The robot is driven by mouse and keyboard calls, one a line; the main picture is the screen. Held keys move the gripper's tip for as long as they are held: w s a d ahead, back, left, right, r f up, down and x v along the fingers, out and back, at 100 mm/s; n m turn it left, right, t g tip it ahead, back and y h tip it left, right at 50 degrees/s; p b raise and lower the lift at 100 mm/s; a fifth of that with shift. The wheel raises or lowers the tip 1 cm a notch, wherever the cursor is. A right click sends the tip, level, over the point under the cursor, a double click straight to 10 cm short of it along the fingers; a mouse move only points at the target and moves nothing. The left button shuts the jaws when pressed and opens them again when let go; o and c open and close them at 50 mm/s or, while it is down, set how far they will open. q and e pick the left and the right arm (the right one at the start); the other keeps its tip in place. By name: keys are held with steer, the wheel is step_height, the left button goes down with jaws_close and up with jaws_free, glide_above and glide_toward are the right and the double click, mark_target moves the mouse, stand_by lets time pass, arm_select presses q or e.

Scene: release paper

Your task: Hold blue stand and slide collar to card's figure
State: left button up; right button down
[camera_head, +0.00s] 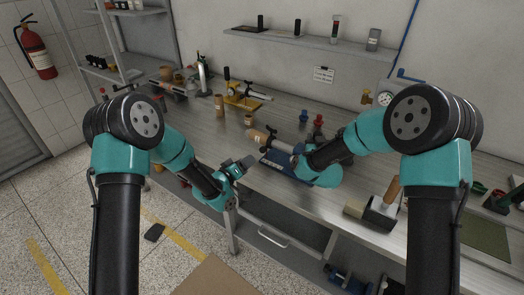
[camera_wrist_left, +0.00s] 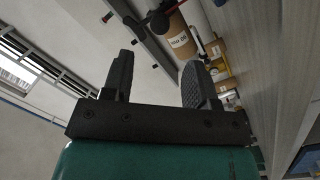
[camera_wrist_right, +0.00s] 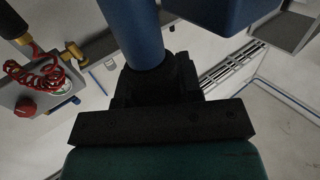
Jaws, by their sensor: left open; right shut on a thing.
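The blue stand (camera_head: 275,157) lies or stands on the bench near its front edge, partly hidden by my right arm. In the right wrist view, a blue cylinder (camera_wrist_right: 144,35) and a blue block (camera_wrist_right: 225,12) show. My right gripper (camera_wrist_right: 155,85) is shut on the blue cylinder, which appears to be part of the stand. My left gripper (camera_head: 244,164) is open and empty, left of the stand near the bench front. Its spread fingers show in the left wrist view (camera_wrist_left: 157,82). A small white card (camera_head: 323,74) hangs on the wall; its figure is too small to read. I cannot make out the collar.
A tan roll (camera_head: 258,136) lies against the stand's left side. A tan cylinder (camera_head: 219,104) and a yellow-based tool (camera_head: 242,98) stand behind it. Bench between stand and block is fairly clear.

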mark_target(261, 151)
arm_select(q)
steer(key=x, duration=0.9)
steer(key=shift+w+d, duration=0.25)
steer(key=shift+w, duration=0.05)
steer(key=shift+c, duration=0.2)
jaws_close()
